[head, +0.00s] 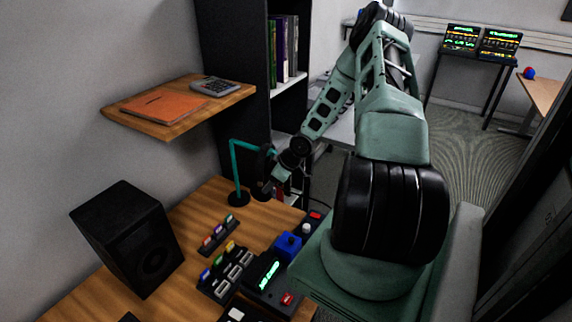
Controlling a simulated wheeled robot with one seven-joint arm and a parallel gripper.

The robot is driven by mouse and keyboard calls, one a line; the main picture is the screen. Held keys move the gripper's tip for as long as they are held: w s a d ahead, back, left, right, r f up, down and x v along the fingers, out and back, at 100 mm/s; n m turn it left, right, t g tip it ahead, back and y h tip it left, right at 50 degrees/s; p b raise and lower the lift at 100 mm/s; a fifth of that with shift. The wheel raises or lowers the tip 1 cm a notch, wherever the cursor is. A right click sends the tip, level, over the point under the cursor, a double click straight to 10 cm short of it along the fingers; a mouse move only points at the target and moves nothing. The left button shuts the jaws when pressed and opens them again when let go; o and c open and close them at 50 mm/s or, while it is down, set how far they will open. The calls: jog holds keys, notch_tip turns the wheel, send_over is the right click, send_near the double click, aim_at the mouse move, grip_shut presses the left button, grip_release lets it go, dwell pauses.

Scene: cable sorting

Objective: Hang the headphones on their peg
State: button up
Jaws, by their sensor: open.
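A teal stand (235,172) with an upright post, a short arm at its top and a dark round base stands at the back of the wooden desk. Dark rounded shapes that look like the headphones (265,160) are at the end of the stand's arm, just left of my gripper. They seem to hang from the arm, but their band and its contact with the peg are too small and dark to tell. My gripper (277,183) is open, close beside the headphones at their right. Its fingertips are partly lost against the dark shapes, so touching or apart cannot be told.
A black speaker (127,238) stands at the left of the desk (190,215). Several coloured connectors (218,235) and a panel with a blue knob (288,245) are at the front. A wall shelf (180,125) carries an orange folder and a calculator. A dark bookcase (235,85) stands behind.

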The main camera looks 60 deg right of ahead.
jog(key=p+v, duration=0.2)
jog(key=v, duration=1.3)
jog(key=w+a+n+g+h+b, duration=0.1)
jog(key=a+n+g+b, duration=0.15)
jog(key=a, duration=1.05)
jog(key=w+a+n+g+b, duration=0.1)
jog(key=a+g+b, duration=0.3)
jog(key=a, duration=1)
jog(key=s+a+r+b, duration=0.2)
jog(key=s+a, duration=0.6)
jog(key=a, duration=0.2)
jog(key=s+a+r+b, duration=0.3)
jog(key=s+a, duration=0.6)
jog(key=a, duration=0.1)
jog(key=shift+a+h, duration=0.3)
jog(key=shift+n, duration=0.25)
